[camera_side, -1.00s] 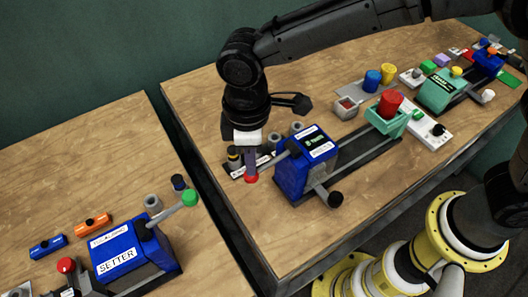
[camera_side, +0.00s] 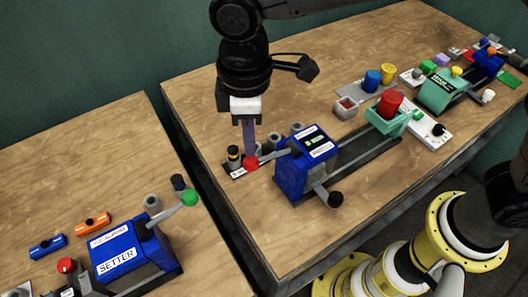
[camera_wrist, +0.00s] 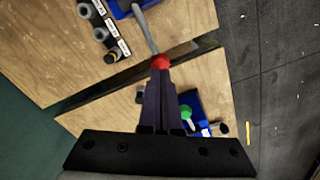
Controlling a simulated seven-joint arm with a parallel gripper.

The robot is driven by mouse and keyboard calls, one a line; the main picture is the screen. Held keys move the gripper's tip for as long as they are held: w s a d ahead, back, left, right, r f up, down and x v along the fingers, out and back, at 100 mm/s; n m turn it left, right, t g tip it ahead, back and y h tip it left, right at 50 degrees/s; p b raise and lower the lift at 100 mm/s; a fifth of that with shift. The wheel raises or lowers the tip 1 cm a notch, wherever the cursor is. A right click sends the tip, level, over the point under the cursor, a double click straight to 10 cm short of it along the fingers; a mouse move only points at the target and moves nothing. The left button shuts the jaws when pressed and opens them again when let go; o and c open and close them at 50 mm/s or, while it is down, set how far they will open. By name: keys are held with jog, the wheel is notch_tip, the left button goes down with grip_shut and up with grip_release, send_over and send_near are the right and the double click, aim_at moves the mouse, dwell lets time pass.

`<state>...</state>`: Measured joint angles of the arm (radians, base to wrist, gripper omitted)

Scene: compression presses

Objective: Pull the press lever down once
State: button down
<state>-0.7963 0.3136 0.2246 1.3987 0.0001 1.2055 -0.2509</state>
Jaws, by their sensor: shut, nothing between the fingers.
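The press is a blue block (camera_side: 297,180) with white labels on the right table. Its grey lever (camera_side: 271,157) reaches out to the left and ends in a red ball knob (camera_side: 250,163). The lever slopes slightly down toward the knob. My gripper (camera_side: 250,154) points down, shut and empty, with its fingertips right at the top of the red knob. The wrist view shows the fingertips (camera_wrist: 160,73) at the red knob (camera_wrist: 160,62), with the lever (camera_wrist: 145,30) running to the blue press. I cannot tell whether they touch.
Grey cylinders and a dark, yellow-banded post (camera_side: 234,157) stand just behind the lever. A green tray with a red cup (camera_side: 389,103) sits on the rail to the right. Another blue press labelled SETTER (camera_side: 115,255), with a green-knobbed lever, stands on the left table across a gap.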

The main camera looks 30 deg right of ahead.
aim_at(251, 158)
jog(key=shift+r, duration=2.5)
jog(key=d+r+m+t, duration=0.1)
jog(key=d+r+m, duration=0.15)
jog(key=d, duration=0.45)
jog(key=d+r+m+t+y, duration=0.1)
jog(key=d+r, duration=0.3)
jog(key=d, duration=0.2)
jog(key=d+r+m+t, duration=0.1)
jog(key=d+r+m, duration=0.1)
jog(key=d+r, duration=0.35)
jog(key=s+d+f+m+t, duration=0.1)
jog(key=s+d+f+m, duration=0.2)
jog(key=s+d, duration=0.6)
jog(key=s+d+f+m+t+h, duration=0.1)
jog(key=s+d+f+m, duration=0.2)
jog(key=f, duration=0.6)
jog(key=s+d, duration=0.2)
jog(key=s, duration=0.1)
jog(key=shift+s+t, duration=0.3)
jog(key=shift+d+m, duration=0.1)
jog(key=shift+m, duration=0.15)
